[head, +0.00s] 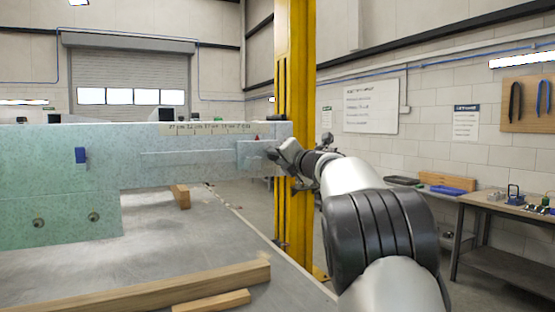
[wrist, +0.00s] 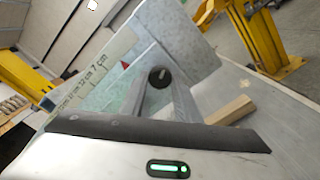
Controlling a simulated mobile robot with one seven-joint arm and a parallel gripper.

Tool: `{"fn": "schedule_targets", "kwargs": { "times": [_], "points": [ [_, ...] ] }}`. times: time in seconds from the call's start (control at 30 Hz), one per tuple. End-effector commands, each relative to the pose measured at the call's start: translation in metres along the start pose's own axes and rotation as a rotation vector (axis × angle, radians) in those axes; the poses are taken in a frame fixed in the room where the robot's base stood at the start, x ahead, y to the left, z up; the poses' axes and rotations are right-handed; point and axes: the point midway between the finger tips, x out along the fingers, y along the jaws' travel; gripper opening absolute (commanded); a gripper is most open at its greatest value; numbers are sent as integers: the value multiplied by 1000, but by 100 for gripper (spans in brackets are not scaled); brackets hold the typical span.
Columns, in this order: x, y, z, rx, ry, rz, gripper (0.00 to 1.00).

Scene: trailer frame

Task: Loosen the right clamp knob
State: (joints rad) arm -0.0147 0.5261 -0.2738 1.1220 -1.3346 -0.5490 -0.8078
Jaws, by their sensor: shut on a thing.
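The right clamp knob (wrist: 160,77) is a round black knob with a pale mark on its face. In the wrist view it sits between the two fingertips of my gripper (wrist: 161,84), which is shut on it. In the head view my gripper (head: 275,154) is at the right end of the speckled pale green frame (head: 60,180), and the knob there cannot be made out behind it. A red pointer (wrist: 124,65) lies beside the knob, below a centimetre scale (wrist: 98,70). The scale also shows in the head view (head: 210,128).
A blue part (head: 80,155) sticks out of the frame's left side. Wooden beams (head: 190,285) lie on the grey table. A yellow column (head: 293,90) stands behind my gripper. A workbench (head: 510,207) with small items stands at the right.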

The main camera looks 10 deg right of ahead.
Motion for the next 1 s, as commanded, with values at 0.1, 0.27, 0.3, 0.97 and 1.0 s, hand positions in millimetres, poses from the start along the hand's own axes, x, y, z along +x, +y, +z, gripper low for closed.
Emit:
{"fn": "schedule_targets", "kwargs": {
  "times": [0.1, 0.27, 0.3, 0.97, 1.0],
  "points": [
    [0, -1, 0, -7, 0, -2, 7],
    [0, -1, 0, -7, 0, -2, 7],
    [0, -1, 0, -7, 0, -2, 7],
    [-17, -1, 0, -5, -2, 0, 48],
    [-24, -1, 0, -4, -2, 0, 48]
  ]
}}
